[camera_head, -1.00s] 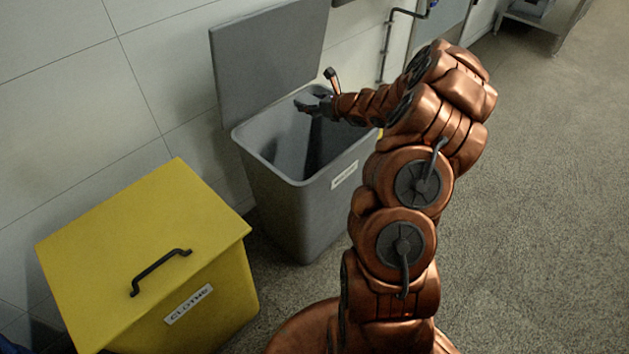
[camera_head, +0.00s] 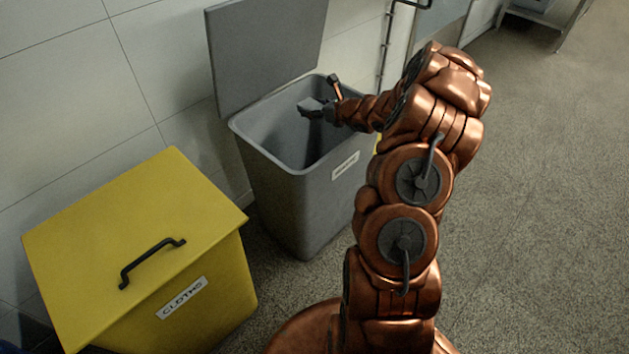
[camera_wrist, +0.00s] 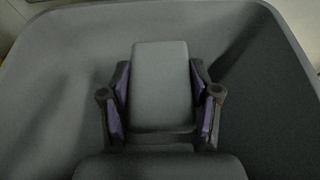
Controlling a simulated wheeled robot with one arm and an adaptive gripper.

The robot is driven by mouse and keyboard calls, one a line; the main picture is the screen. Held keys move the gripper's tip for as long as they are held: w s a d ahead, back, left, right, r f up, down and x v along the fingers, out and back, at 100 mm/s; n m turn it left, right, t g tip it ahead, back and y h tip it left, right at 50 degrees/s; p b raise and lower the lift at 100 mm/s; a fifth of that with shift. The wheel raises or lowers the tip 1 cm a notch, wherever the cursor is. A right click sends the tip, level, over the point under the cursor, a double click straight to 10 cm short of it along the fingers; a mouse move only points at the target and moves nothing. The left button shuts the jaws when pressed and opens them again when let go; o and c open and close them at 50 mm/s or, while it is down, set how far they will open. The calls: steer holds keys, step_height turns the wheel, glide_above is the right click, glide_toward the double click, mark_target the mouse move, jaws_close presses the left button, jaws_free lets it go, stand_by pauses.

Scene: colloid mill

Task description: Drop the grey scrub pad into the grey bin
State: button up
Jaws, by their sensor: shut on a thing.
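The grey scrub pad (camera_wrist: 161,85) is a flat rectangular block held between the two fingers of my gripper (camera_wrist: 160,108) in the wrist view. In the head view the small grey pad (camera_head: 310,104) shows at the tip of my gripper (camera_head: 318,112). The grey bin (camera_head: 300,205) stands against the wall with its lid (camera_head: 265,50) raised. My gripper and the pad are over the bin's open mouth, near rim height. The wrist view shows the bin's inner walls (camera_wrist: 50,95) around the pad. The bin's floor is partly hidden.
A closed yellow bin (camera_head: 130,240) labelled "CLOTHS", with a black handle, stands at the left front. A tiled wall (camera_head: 60,80) runs behind both bins. A metal table (camera_head: 545,18) is at the back right. The floor (camera_head: 545,200) on the right is clear.

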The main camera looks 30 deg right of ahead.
steer(key=o, duration=1)
steer(key=shift+s, duration=0.1)
steer(key=v, duration=1.2)
steer(key=shift+a, duration=0.1)
